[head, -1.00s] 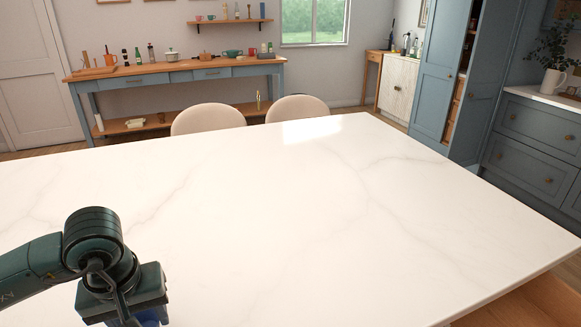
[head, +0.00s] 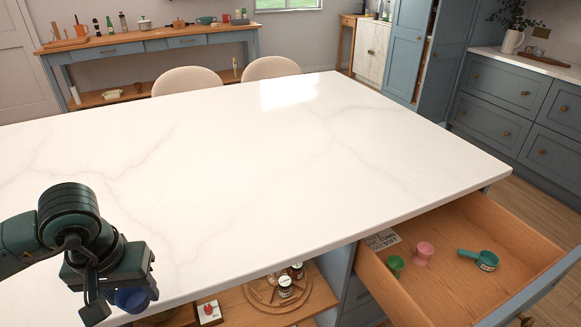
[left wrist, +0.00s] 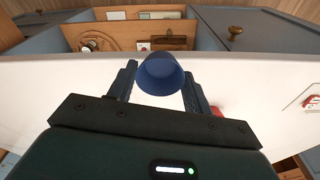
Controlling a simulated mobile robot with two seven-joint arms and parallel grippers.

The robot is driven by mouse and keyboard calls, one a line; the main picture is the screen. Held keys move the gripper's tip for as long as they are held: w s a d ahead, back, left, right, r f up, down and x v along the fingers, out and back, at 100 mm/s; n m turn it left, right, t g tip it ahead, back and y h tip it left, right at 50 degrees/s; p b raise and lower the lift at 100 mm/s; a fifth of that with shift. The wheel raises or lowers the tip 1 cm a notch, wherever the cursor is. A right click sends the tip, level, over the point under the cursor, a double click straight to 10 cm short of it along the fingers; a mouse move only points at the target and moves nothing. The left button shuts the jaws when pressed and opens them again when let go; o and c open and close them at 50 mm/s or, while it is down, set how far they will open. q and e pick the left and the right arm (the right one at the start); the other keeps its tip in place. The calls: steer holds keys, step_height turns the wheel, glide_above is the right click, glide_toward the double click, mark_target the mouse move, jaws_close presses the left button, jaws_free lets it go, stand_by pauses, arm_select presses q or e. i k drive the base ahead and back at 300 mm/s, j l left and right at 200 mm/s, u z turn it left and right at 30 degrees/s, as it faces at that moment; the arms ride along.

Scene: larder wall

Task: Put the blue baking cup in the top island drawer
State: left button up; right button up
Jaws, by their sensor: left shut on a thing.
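The blue baking cup (left wrist: 160,74) is between the fingers of my left gripper (left wrist: 160,92) in the left wrist view. My left gripper is shut on it. In the head view the cup (head: 132,299) shows partly below my left gripper (head: 118,298), near the island's front edge at the lower left. The top island drawer (head: 452,262) stands pulled open at the right, with its wooden inside in view. It holds a green cup, a pink cup, a teal scoop and a printed card. My right gripper is not in view.
The white marble island top (head: 270,150) is wide and clear. Below its front edge, an open wooden shelf (head: 235,312) holds jars on a round board (head: 277,290) and a small red-and-white item (head: 209,311). The drawer's right part is bare.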

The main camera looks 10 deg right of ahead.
mark_target(441, 295)
steer(key=k+z, duration=0.15)
steer(key=z, duration=1)
steer(key=i+l+z, duration=0.5)
steer(key=l+z, duration=0.15)
steer(key=i+l, duration=0.25)
